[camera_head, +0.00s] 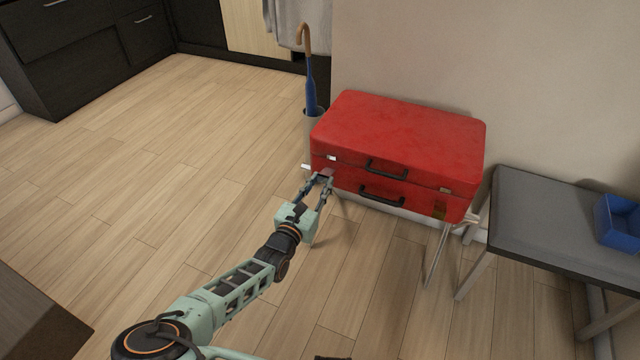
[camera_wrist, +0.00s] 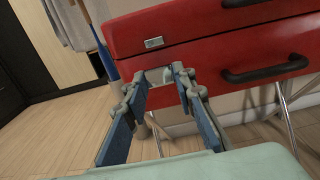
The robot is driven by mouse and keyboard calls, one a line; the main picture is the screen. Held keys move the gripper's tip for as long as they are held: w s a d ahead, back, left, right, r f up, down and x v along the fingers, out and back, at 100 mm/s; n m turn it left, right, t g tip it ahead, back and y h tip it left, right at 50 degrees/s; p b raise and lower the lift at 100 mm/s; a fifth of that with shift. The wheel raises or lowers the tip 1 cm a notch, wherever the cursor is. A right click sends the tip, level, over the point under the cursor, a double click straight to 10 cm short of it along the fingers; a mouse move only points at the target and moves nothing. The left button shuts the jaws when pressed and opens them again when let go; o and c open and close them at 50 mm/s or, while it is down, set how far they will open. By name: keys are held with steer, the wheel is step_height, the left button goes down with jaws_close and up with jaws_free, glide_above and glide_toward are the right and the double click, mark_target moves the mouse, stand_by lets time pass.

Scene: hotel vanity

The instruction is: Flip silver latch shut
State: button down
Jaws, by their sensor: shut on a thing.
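A red suitcase (camera_head: 395,135) lies flat on a rack against the wall, its lid down. Two black handles show on its front, one on the lid and one on the lower half. A small silver plate (camera_wrist: 154,42) is on the lid's left front; it also shows in the head view (camera_head: 331,158). Below it, the silver latch (camera_wrist: 160,75) sticks out from the lower half. My gripper (camera_head: 322,177) is at the suitcase's left front. In the wrist view my gripper (camera_wrist: 158,80) has its fingertips on either side of the latch, shut on it. The fingers partly hide the latch.
A right-hand fastener plate (camera_head: 445,190) is on the suitcase front. A grey bench (camera_head: 545,215) with a blue tray (camera_head: 618,222) stands right. An umbrella (camera_head: 310,85) stands in a holder behind the left corner. Open wooden floor (camera_head: 130,190) lies to the left.

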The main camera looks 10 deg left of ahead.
mark_target(325, 174)
steer(key=shift+r, duration=0.15)
